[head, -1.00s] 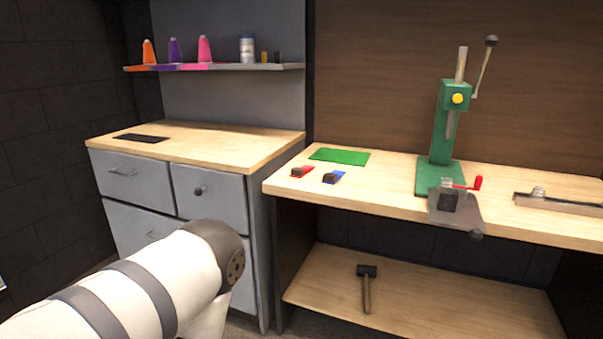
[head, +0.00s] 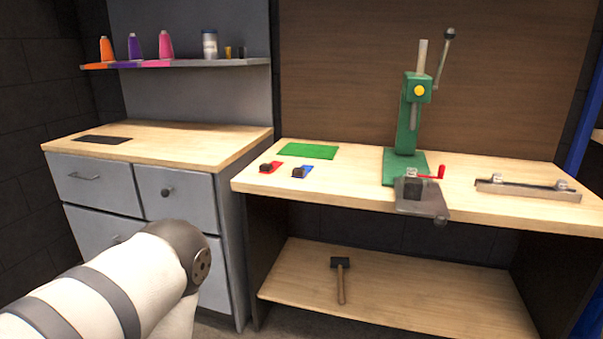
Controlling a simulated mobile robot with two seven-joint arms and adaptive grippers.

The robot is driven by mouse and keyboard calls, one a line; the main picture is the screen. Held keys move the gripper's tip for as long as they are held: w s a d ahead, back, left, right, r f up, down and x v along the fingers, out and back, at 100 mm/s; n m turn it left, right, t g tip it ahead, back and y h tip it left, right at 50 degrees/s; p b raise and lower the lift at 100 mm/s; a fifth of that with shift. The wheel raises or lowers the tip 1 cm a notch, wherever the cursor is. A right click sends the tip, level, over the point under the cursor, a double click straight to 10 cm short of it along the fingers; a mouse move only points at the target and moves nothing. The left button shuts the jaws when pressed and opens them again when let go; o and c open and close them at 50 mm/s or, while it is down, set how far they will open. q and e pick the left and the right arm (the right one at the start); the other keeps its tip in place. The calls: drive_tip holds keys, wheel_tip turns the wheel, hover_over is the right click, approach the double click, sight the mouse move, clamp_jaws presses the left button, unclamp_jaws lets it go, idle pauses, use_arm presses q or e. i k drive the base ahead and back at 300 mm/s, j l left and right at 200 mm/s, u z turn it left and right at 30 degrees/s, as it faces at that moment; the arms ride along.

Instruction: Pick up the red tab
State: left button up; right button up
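The red tab (head: 276,165) lies flat on the left part of the wooden workbench (head: 340,180), with a small dark block resting on it. A blue tab (head: 306,169) with a similar dark block lies just to its right. My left arm reaches in from the lower left, in front of the grey cabinet, well short of the bench. Neither my left nor my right gripper is in view.
A green mat (head: 307,151) lies behind the tabs. A green press (head: 408,130) with a vise (head: 422,192) stands right of them. A metal rail (head: 528,189) lies farther right. A hammer (head: 340,280) lies on the lower shelf. A grey cabinet (head: 180,196) stands left.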

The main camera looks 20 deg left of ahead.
sight(265, 168)
drive_tip(key=i+j, duration=1.05)
drive_tip(key=i+j+u, duration=0.05)
drive_tip(key=i, duration=0.05)
